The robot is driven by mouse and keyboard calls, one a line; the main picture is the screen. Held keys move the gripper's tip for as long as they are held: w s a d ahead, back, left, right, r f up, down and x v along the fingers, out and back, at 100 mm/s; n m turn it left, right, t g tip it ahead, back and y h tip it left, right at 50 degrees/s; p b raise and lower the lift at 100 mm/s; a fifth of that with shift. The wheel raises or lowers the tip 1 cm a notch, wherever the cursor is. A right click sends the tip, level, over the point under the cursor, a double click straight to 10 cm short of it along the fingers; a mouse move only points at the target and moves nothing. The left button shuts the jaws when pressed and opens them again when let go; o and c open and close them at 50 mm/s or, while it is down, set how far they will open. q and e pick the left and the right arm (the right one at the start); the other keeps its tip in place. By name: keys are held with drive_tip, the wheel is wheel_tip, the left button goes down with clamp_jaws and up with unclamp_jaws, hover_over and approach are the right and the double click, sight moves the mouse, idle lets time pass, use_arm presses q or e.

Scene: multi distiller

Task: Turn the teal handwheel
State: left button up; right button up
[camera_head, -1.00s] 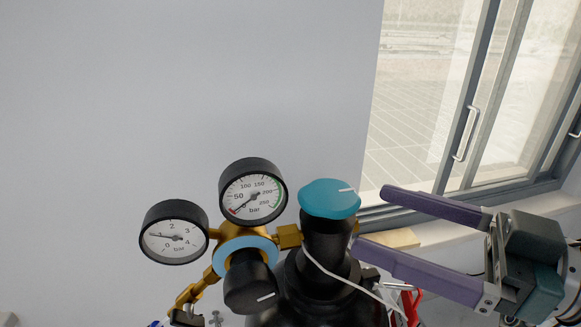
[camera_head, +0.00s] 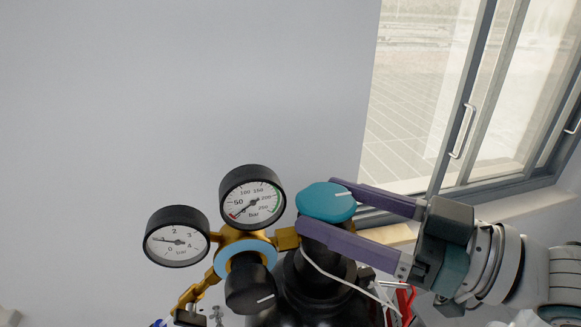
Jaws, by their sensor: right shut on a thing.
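The teal handwheel (camera_head: 326,202) sits on top of the black neck of a dark gas cylinder. It has a white mark on its right side. My right gripper (camera_head: 322,203) reaches in from the right with its two purple fingers on either side of the handwheel, one behind it and one in front. It is shut on the handwheel. The front finger hides part of the black neck below the wheel. My left gripper is not in view.
A brass regulator with two round gauges (camera_head: 252,197) (camera_head: 176,236) and a black knob (camera_head: 250,287) stands just left of the handwheel. A white cord (camera_head: 335,276) hangs around the neck. A wall is behind; a window (camera_head: 440,90) is at the right.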

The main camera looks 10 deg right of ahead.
drive_tip(key=c, duration=0.6)
drive_tip(key=shift+s+a+r+m+t+h+p, duration=0.1)
drive_tip(key=shift+m+t+h+p, duration=0.35)
drive_tip(key=shift+p, duration=0.15)
drive_tip(key=shift+s+r+m+t+h+p, duration=0.1)
drive_tip(key=shift+m+t+h+p, duration=0.35)
drive_tip(key=shift+p, duration=0.1)
drive_tip(key=m+t+h+p, duration=0.2)
drive_tip(key=h, duration=0.1)
drive_tip(key=shift+a, duration=0.15)
drive_tip(key=m+h, duration=0.1)
drive_tip(key=h, duration=0.1)
drive_tip(key=m+t+h+p, duration=0.1)
drive_tip(key=shift+a+f+m+h, duration=0.15)
drive_tip(key=shift+m+h, duration=0.15)
drive_tip(key=shift+h, duration=0.1)
drive_tip(key=shift+a+m+t+h, duration=0.1)
drive_tip(key=shift+m+t+h, duration=0.4)
drive_tip(key=shift+m+h, duration=0.95)
drive_tip(key=shift+h, duration=0.55)
drive_tip(key=o, duration=1.2)
